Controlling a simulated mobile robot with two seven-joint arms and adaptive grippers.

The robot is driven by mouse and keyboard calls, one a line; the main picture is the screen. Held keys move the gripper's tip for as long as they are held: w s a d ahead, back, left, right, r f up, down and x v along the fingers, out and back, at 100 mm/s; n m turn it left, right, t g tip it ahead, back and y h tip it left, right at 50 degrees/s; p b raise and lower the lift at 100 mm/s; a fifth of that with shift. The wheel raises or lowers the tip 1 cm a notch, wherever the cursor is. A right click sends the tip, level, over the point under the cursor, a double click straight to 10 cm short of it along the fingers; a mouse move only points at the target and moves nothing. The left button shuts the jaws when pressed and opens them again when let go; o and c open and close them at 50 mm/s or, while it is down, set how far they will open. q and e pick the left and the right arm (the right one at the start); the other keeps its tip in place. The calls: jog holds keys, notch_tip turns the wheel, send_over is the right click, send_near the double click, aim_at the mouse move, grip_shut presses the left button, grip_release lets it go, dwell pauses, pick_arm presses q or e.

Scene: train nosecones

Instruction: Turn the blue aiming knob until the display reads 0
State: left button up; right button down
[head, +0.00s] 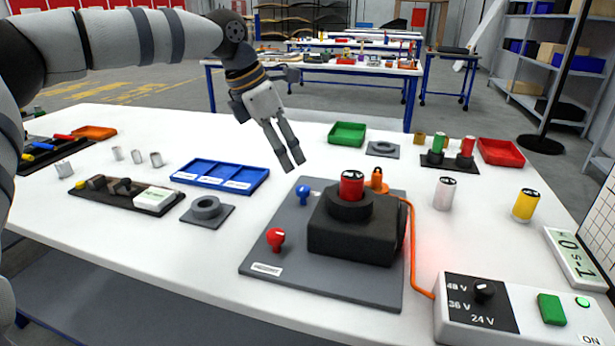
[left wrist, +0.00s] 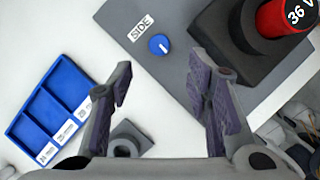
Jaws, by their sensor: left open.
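The blue knob (head: 303,193) stands on the far left part of the dark grey base plate (head: 345,287). In the left wrist view the blue knob (left wrist: 159,45) has a white pointer line and lies beside a label reading SIDE. My left gripper (head: 292,166) is open and empty, above and beyond the plate's far left corner, apart from the knob. In the left wrist view its fingers (left wrist: 162,88) are spread, with the knob past their tips. A display (head: 578,257) at the right table edge shows turned dark characters that I cannot read for certain. My right gripper is out of view.
A black block (head: 352,240) with a red 36 V cylinder (head: 352,187) stands beside the knob. A red knob (head: 275,238) is nearer the front. An orange cable runs to a voltage box (head: 515,315). A blue tray (head: 221,174) lies left.

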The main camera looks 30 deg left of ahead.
aim_at(302, 187)
pick_arm(q)
jog(key=x, duration=0.9)
jog(key=shift+f, duration=0.2)
grip_shut()
